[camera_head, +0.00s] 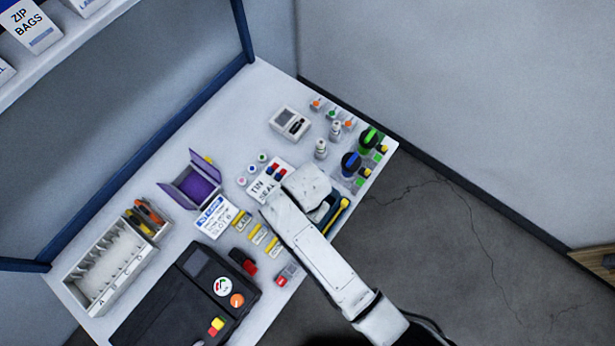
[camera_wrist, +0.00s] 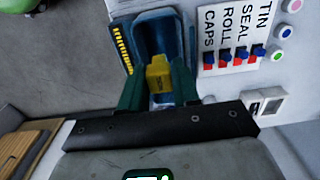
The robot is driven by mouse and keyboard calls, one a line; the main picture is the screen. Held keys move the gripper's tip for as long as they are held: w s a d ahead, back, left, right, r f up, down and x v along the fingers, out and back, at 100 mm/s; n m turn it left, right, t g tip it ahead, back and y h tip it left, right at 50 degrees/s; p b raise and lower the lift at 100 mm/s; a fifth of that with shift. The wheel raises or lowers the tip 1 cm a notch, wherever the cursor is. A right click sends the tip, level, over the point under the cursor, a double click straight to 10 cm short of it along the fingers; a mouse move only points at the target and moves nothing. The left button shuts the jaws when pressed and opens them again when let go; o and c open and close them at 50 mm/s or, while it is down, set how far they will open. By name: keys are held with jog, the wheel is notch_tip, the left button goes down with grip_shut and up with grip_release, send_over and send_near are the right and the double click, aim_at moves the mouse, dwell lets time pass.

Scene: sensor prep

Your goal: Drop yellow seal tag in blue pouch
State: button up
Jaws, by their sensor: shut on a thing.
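My gripper (camera_wrist: 157,84) is shut on a small yellow seal tag (camera_wrist: 159,70) with dark print, held upright between its dark green fingers. The blue pouch (camera_wrist: 152,32), an open blue tray-like container, lies directly beyond the fingertips in the wrist view. The tag overlaps the pouch's near part there; whether it hangs above or inside the rim is hard to tell. In the head view my arm covers most of the pouch (camera_head: 318,213), and the tag is hidden.
A yellow-and-black strip (camera_wrist: 122,48) lies left of the pouch in the wrist view, and a white panel marked TIN, SEAL, ROLL, CAPS (camera_wrist: 232,38) on its right.

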jog(key=shift+f+b, duration=2.4)
jog(key=shift+f, duration=0.2)
jog(key=o, duration=1.1)
jog(key=shift+r, duration=0.1)
jog(key=shift+c, duration=0.2)
jog(key=shift+c, duration=0.5)
jog(key=shift+o, duration=0.3)
jog(key=shift+a, duration=0.1)
